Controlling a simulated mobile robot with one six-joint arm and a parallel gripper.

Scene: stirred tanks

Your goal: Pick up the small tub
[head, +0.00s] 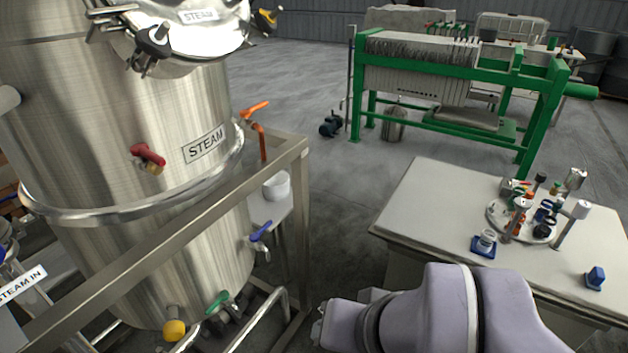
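A small white round tub (277,187) stands upright on a pale ledge (268,212) beside the steel tank, behind the corner of the metal frame. The frame's post passes close to its right side, and an orange-handled valve is just above it. My arm comes in at the bottom of the head view, to the right of and nearer than the tub. The end of my arm (322,330) is at the bottom edge, well apart from the tub. Its fingers cannot be made out, so I cannot tell whether the gripper is open or holds anything.
The steel tank (130,120) with its valves fills the left, with a metal frame (180,240) around it. A white table (430,215) on the right bears a round tray (497,228) of small parts. A green filter press (530,120) stands behind. Grey floor lies between.

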